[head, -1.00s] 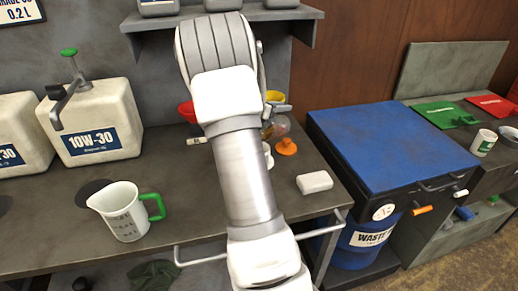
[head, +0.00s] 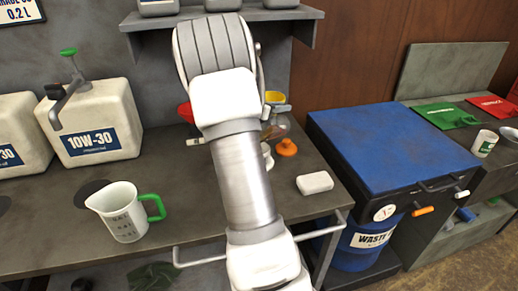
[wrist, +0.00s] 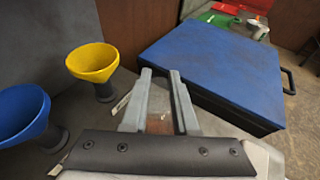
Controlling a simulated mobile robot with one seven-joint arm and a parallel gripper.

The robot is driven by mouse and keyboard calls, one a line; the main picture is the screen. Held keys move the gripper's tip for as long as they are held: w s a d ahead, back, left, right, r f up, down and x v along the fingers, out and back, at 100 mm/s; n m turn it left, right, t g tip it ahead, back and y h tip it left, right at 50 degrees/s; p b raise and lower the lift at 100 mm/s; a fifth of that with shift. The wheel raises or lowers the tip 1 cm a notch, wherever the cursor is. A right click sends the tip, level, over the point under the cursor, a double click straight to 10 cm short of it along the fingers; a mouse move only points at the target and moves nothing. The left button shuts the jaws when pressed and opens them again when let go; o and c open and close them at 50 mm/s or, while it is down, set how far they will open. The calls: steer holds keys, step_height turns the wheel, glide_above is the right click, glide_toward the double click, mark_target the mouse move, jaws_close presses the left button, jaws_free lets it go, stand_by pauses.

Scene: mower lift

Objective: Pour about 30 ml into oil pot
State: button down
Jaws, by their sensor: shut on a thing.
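My gripper (wrist: 161,75) shows in the wrist view, with its two grey fingers close around a small brownish thing (wrist: 159,124). Most of that thing is hidden by the fingers and the dark gripper bar, so I cannot tell its shape or contents. In the head view my arm hides the gripper. A brownish, see-through vessel (head: 279,127) shows just right of the arm, partly covered; I cannot tell whether it is the held thing. I cannot make out for sure which thing is the oil pot. No liquid stream is visible.
A measuring jug (head: 124,213) with a green handle stands on the bench at left, by a 10W-30 container (head: 98,120). A yellow funnel (wrist: 92,64) and a blue funnel (wrist: 22,112) stand left of my gripper. A blue-topped waste drum (head: 385,140) is at right.

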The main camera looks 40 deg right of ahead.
steer(key=shift+a+r, duration=0.1)
steer(key=shift+r, duration=0.05)
stand_by(0.5)
steer(key=shift+d+r+p, duration=0.25)
steer(key=shift+r+p, duration=0.05)
steer(key=shift+p, duration=0.7)
steer(key=d+y+p, duration=0.1)
steer(key=y+p, duration=0.1)
steer(key=p, duration=0.3)
steer(key=shift+d, duration=0.1)
steer(key=f+y+p, duration=0.1)
steer(key=p, duration=0.1)
steer(key=d+f+p, duration=0.1)
steer(key=p, duration=0.2)
steer(key=shift+y, duration=0.4)
steer(key=shift+f, duration=0.4)
steer(key=shift+r+p, duration=0.25)
steer(key=shift+p, duration=0.45)
steer(key=p, duration=0.2)
steer(key=y+p, duration=0.1)
steer(key=p, duration=0.1)
steer(key=shift+d, duration=0.25)
steer(key=shift+f+y+p, duration=0.15)
steer(key=shift+y+p, duration=0.15)
steer(key=shift+p, duration=0.35)
steer(key=shift+d+f+p, duration=0.15)
steer(key=shift+f+p, duration=0.25)
steer(key=shift+p, duration=0.3)
